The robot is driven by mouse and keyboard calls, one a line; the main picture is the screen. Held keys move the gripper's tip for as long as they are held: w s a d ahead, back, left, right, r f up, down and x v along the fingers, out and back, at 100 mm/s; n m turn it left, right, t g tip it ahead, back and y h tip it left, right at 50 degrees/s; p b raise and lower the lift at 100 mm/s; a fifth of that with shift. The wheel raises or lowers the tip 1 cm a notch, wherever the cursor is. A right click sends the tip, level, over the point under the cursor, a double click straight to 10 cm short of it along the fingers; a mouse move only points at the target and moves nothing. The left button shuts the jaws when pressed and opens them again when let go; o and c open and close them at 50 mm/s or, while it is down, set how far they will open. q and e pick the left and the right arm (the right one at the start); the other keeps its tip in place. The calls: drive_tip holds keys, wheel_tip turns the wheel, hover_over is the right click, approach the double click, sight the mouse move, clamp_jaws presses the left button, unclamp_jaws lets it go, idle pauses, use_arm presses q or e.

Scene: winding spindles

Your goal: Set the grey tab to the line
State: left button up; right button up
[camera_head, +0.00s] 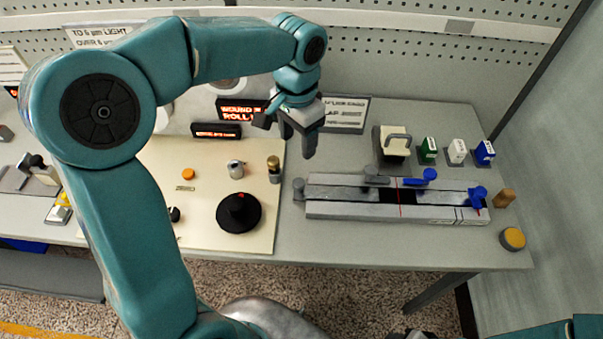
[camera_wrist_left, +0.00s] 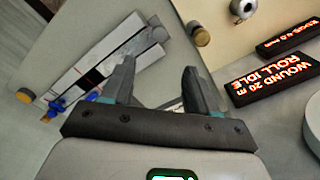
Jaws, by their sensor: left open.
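A grey tab (camera_head: 376,180) sits on the back edge of a long slotted rail (camera_head: 340,209), left of a thin red line (camera_head: 400,203) across the rail. The rail also shows in the left wrist view (camera_wrist_left: 84,58), where I cannot clearly pick out the tab. My left gripper (camera_head: 298,143) is open and empty, above the table and to the left of the tab. Its two fingers are apart in the left wrist view (camera_wrist_left: 158,75). Only dark parts at the bottom edge of the head view may belong to my right gripper.
Blue tabs (camera_head: 424,177) (camera_head: 477,197) sit on the rail right of the red line. A grey knob (camera_head: 298,188) is at its left end. Behind stand a block with a handle (camera_head: 393,150) and small containers (camera_head: 457,151). A yellow button (camera_head: 513,238) is at right.

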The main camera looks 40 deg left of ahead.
sight(302, 182)
use_arm(q)
wheel_tip(302, 182, down, 14)
drive_tip(key=shift+d+f+p, duration=0.1)
drive_tip(key=shift+p, duration=0.25)
drive_tip(key=shift+f, duration=0.1)
clamp_jaws()
drive_tip(key=shift+w+d, duration=0.25)
drive_tip(key=w+d, duration=0.1)
drive_tip(key=d, duration=0.1)
drive_tip(key=w+d+b, duration=0.1)
drive_tip(key=shift+w+d+b, duration=0.2)
drive_tip(key=shift+d+b, duration=0.1)
drive_tip(key=shift+d, duration=0.25)
drive_tip(key=shift+a, duration=0.15)
